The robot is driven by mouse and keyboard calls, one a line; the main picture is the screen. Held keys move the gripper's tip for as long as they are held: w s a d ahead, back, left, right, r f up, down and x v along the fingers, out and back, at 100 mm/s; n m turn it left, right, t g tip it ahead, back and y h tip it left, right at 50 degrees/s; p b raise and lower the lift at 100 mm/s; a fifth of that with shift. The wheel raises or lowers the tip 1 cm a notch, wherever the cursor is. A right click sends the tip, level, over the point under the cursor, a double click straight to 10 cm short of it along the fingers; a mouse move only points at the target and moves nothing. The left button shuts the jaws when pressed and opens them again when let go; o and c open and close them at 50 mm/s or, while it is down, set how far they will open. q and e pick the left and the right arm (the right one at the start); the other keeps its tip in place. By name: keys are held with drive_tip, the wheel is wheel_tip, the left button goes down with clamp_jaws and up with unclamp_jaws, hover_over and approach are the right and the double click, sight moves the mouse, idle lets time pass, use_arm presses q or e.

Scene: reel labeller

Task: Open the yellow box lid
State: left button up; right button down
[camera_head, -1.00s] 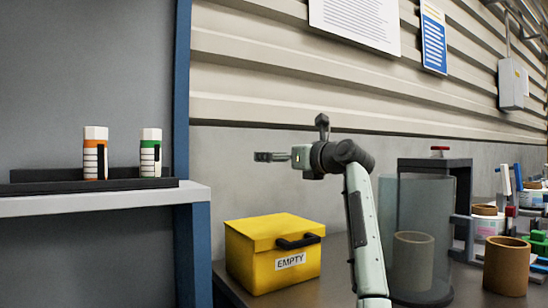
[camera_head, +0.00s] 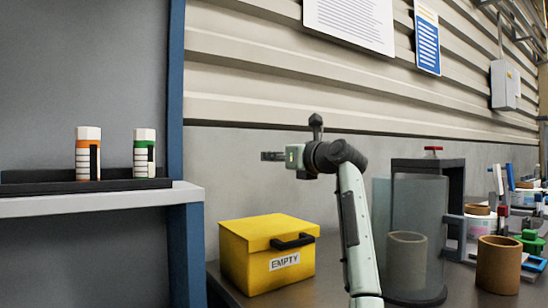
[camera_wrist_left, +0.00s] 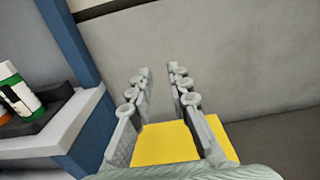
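The yellow box (camera_head: 242,262) stands on the dark bench with its lid (camera_head: 262,228) closed. A black handle (camera_head: 293,242) sits at the lid's front edge, above a white label reading EMPTY. My left gripper (camera_head: 270,156) hangs in the air above the box, pointing left, clear of lid and handle. In the left wrist view its two fingers (camera_wrist_left: 159,70) are apart with nothing held between them. Yellow of the box (camera_wrist_left: 168,143) shows between and beside the fingers, partly hidden by them. My right gripper is not in view.
A grey shelf (camera_head: 100,204) at left holds a dark tray with orange-banded (camera_head: 88,155) and green-banded (camera_head: 145,155) containers. Right of my arm stand a clear cylinder (camera_head: 420,210), brown cups (camera_head: 498,266) and coloured parts. A ribbed wall is behind.

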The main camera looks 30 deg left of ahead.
use_arm(q)
clamp_jaws()
drive_tip(key=shift+c, duration=0.8)
unclamp_jaws()
drive_tip(key=o, duration=2.2)
drive_tip(key=v, duration=1.2)
